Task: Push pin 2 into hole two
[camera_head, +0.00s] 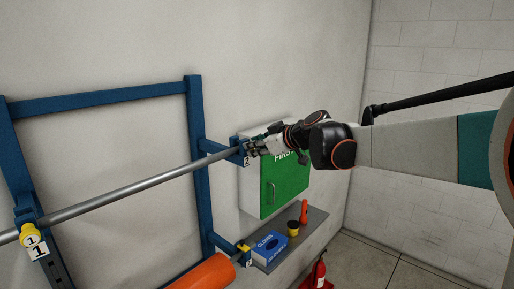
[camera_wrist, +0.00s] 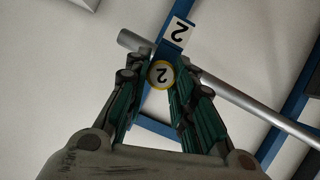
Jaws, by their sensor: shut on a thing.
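Pin 2 (camera_wrist: 161,74) has a round cap with a yellow rim and a "2" on it. My gripper (camera_wrist: 161,80) is shut on it, with a finger on each side of the cap. The cap sits in front of the blue bracket, and the pin's shaft and hole two are hidden. I cannot tell how deep the pin sits. The number 2 plate (camera_wrist: 178,32) is on the bracket beside the pin. In the head view my gripper (camera_head: 252,149) is at the bracket on the right end of the grey pipe (camera_head: 130,190).
Pin 1 (camera_head: 29,234) is at the left bracket above its number plate (camera_head: 39,250). Behind my gripper is a green first aid cabinet (camera_head: 284,185). Below are a shelf (camera_head: 312,224) with a blue gloves box (camera_head: 269,246), an orange cylinder (camera_head: 205,275) and a red extinguisher (camera_head: 319,272).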

